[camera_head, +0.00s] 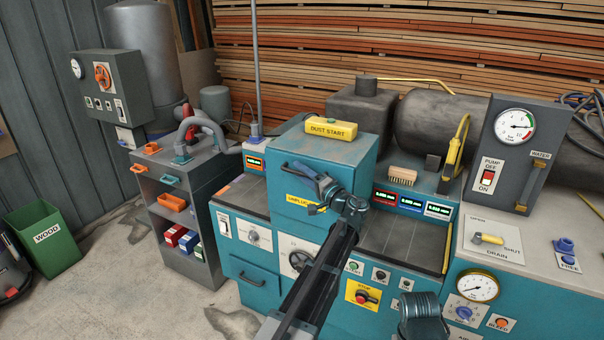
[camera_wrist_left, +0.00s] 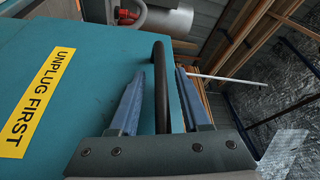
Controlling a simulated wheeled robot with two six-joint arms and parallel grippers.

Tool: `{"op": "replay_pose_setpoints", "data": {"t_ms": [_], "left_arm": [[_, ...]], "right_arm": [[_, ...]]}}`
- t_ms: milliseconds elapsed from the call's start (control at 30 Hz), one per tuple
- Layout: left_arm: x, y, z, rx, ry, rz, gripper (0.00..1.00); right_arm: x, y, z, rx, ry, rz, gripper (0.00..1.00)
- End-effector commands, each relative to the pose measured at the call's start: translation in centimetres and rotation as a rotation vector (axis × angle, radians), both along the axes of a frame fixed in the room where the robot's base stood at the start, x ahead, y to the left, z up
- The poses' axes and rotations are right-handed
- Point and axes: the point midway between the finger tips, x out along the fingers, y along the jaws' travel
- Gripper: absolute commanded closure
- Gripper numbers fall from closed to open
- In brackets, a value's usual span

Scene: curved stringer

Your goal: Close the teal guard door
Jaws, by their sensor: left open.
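The teal guard door (camera_head: 280,181) is the front of the teal housing in the middle of the machine in the head view. It carries a yellow "UNPLUG FIRST" label, and it fills the left of the left wrist view (camera_wrist_left: 70,65). A dark bar handle (camera_wrist_left: 161,85) stands out from the door. My left gripper (camera_head: 306,171) is at the handle, its blue fingers open. In the left wrist view the handle lies between the two fingers (camera_wrist_left: 155,70), with gaps visible beside it. My arm hides part of the door in the head view.
A yellow "DUST START" box (camera_head: 331,129) sits on top of the housing. A brush (camera_head: 402,174) and a yellow-handled tool (camera_head: 456,148) stand to the right. A grey shelf unit (camera_head: 183,220) stands left of the machine. A green bin (camera_head: 46,240) is on the floor.

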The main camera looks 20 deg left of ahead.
Motion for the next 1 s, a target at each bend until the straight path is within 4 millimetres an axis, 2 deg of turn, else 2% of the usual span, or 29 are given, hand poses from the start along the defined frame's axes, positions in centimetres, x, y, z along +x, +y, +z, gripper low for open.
{"op": "replay_pose_setpoints", "data": {"t_ms": [167, 500, 633, 800, 1000], "left_arm": [[-0.8, -1.5, -0.3, 0.001, 0.0, -0.002, 0.53], [-4.0, -8.0, -1.2, 0.0, 0.0, -0.004, 0.53], [-4.9, -10.1, -1.4, 0.0, 0.0, -0.004, 0.53], [-5.7, -11.7, -1.6, 0.0, 0.0, -0.002, 0.53], [-6.0, -12.3, -1.6, 0.0, 0.0, -0.001, 0.53]], "right_arm": [[0.0, 0.0, -0.3, 0.0, 0.0, 0.0, 0.24], [0.0, 0.0, -1.2, 0.0, 0.0, 0.0, 0.24], [0.0, 0.0, -1.4, 0.0, 0.0, 0.0, 0.24], [0.0, 0.0, -1.6, 0.0, 0.0, 0.0, 0.24], [0.0, 0.0, -1.6, 0.0, 0.0, 0.0, 0.24]]}}
